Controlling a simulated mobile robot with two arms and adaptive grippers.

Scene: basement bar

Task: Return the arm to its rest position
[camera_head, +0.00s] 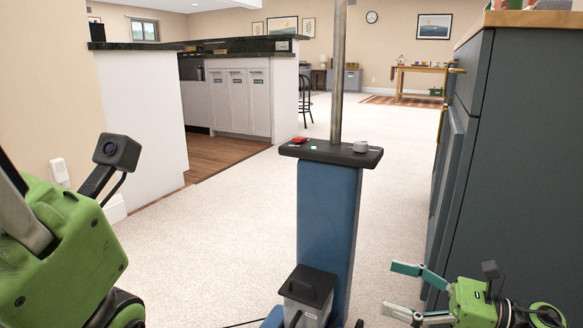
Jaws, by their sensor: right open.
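My right gripper (402,290) is at the lower right of the head view. Its two fingers point left and stand well apart, with nothing between them. The upper finger has a teal tip and the lower one a pale tip. My right arm's green wrist comes in from the right edge, in front of the dark cabinet (512,150). I cannot tell if it touches the cabinet. Part of my green left arm fills the lower left, with a black camera on a bracket; its gripper fingers do not show.
The tall dark cabinet with a wooden top borders the right side. A white bar wall (140,120) with a dark counter stands left. Pale carpet (220,240) is open between them. Farther back are a stool (305,97) and a wooden table (418,70).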

